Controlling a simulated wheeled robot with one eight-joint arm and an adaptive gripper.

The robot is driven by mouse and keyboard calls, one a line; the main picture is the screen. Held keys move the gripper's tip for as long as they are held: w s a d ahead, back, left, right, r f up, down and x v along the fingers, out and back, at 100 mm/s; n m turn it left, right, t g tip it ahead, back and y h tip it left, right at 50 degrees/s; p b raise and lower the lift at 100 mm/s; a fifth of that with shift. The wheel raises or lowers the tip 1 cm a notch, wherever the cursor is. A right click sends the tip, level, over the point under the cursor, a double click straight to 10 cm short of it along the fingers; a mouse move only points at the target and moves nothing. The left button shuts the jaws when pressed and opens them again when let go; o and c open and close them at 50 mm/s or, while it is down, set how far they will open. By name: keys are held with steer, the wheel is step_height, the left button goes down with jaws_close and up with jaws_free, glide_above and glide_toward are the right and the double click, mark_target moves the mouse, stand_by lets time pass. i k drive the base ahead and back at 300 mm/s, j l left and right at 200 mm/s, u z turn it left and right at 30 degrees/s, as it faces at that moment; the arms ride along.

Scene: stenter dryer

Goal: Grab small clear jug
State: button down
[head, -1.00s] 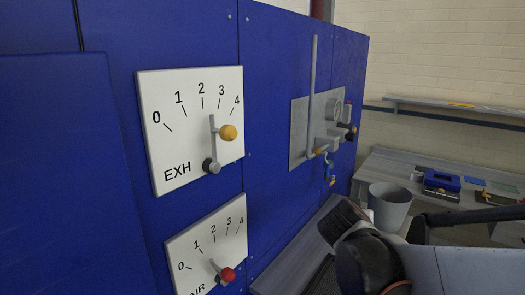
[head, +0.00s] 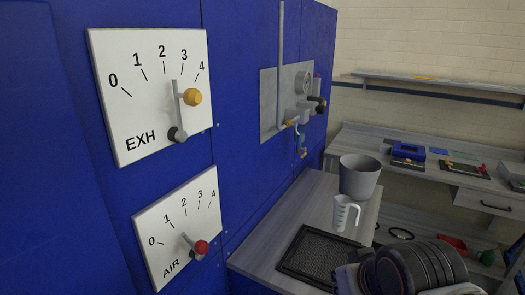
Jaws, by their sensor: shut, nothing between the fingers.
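The small clear jug (head: 343,214) stands upright on the grey bench (head: 322,200) beside the blue machine. It is pale and see-through, with dark marks on its wall and its handle on the right. It stands just in front of a larger grey bucket (head: 359,178). Parts of my own arm show at the lower right, in front of the bench's near right end. The fingers of my gripper do not show in the head view.
A black-framed mesh panel (head: 283,258) lies on the bench in front of the jug. The blue machine wall (head: 243,130), with EXH (head: 130,75) and AIR (head: 160,222) lever dials, borders the left. A second bench (head: 440,150) at the back holds a blue box (head: 408,152) and small items.

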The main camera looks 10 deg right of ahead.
mark_target(346, 216)
steer(key=i+l, duration=0.15)
steer(key=l, duration=0.2)
steer(key=i+l, duration=0.15)
steer(key=l, duration=0.2)
steer(key=i+l, duration=0.15)
steer(key=l, duration=0.2)
steer(key=i+l, duration=0.1)
steer(key=l, duration=0.25)
steer(key=i+l+u, duration=0.1)
steer(key=l, duration=0.25)
steer(key=i+l, duration=0.2)
steer(key=l, duration=0.15)
steer(key=i+l, duration=0.1)
steer(key=l, duration=0.3)
steer(key=i+l, duration=0.15)
steer(key=l, duration=0.2)
